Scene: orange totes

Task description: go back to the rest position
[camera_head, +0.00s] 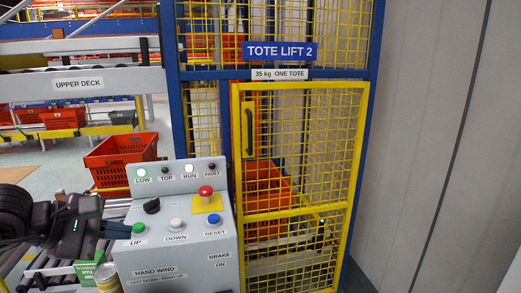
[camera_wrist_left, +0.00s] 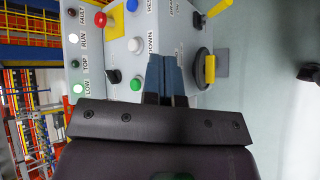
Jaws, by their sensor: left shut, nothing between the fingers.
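My left gripper (camera_head: 122,231) comes in from the left in the head view, its tip close to the green UP button (camera_head: 138,228) of the grey control box (camera_head: 190,258). In the wrist view the two blue-grey fingers of the left gripper (camera_wrist_left: 165,60) are together with nothing between them, and the green button (camera_wrist_left: 135,84) shows beside them. I cannot tell whether the fingers touch the box. The LOW lamp (camera_head: 140,172) is lit green and the RUN lamp (camera_head: 189,169) is lit white. TOP and FAULT are dark. My right gripper is not in view.
The lift's yellow mesh gate (camera_head: 300,212) appears closed, with an orange tote (camera_head: 266,187) behind it. Another orange tote (camera_head: 121,155) stands left of the box. A red knob (camera_head: 206,191) tops the box; a yellow-handled crank (camera_wrist_left: 210,70) sticks out from it. A grey wall (camera_head: 425,130) is at right.

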